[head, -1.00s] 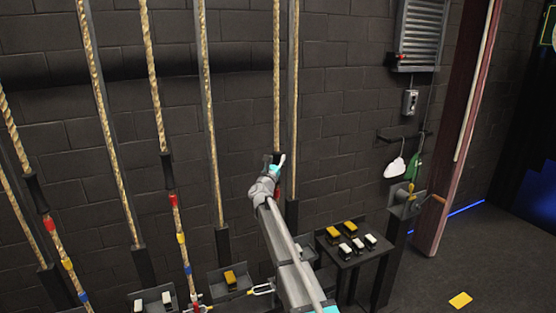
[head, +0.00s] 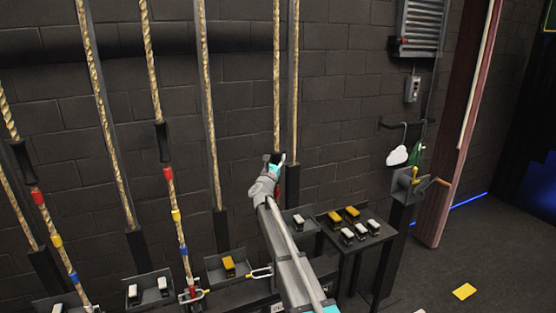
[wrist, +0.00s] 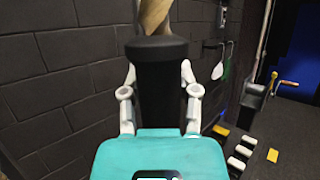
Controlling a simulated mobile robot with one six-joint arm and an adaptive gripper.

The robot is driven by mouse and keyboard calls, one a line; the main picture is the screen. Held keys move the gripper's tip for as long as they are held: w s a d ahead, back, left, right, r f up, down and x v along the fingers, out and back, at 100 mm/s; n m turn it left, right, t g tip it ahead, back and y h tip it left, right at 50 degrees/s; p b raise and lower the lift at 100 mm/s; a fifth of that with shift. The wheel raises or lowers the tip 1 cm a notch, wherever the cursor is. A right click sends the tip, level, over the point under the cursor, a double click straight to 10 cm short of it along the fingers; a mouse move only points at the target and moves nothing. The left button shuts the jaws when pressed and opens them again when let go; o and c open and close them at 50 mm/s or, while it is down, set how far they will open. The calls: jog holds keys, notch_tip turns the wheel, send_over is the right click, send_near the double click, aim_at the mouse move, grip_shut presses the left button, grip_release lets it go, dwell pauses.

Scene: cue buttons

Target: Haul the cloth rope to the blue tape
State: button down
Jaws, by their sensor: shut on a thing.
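My gripper (head: 277,161) is shut on the black sleeve (wrist: 158,85) of a tan twisted rope (head: 277,85), the farthest right of the sleeved ropes. In the wrist view one finger is on each side of the sleeve, and the rope (wrist: 153,15) rises from its top. The sleeve stands upright. A bit of red shows just below my gripper in the head view. My arm hides the rope lower down, so its blue tape is not visible. Two sleeved ropes to the left show red, yellow and blue tapes (head: 185,250).
Wall trays (head: 228,265) and metal forks line the ropes' lower ends. A dark table (head: 352,242) with white and yellow blocks stands right of my arm. Open floor lies at right.

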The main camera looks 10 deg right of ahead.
aim_at(278, 115)
jog(key=c, duration=0.6)
grip_release()
jog(key=shift+r, duration=0.15)
notch_tip(278, 115, up, 17)
jog(key=p, duration=1.7)
jog(key=f+b+v, duration=0.1)
jog(key=b+v, duration=0.5)
jog(key=v, duration=0.8)
jog(key=shift+s+a+f+n+g+y+b, duration=0.95)
jog(key=shift+s+f+n+y+b, duration=1.25)
jog(key=shift+f+n, duration=2.85)
jog(key=shift+s+a+f+n+g+y+b, duration=0.45)
jog(key=shift+s+f+n+g+y+b, duration=1)
jog(key=shift+f+n+y+b, duration=2.55)
jog(key=shift+s+a+f+n+g+y+b, duration=0.7)
jog(key=shift+s+f+n+g+y+b, duration=0.75)
jog(key=shift+f+n, duration=4.6)
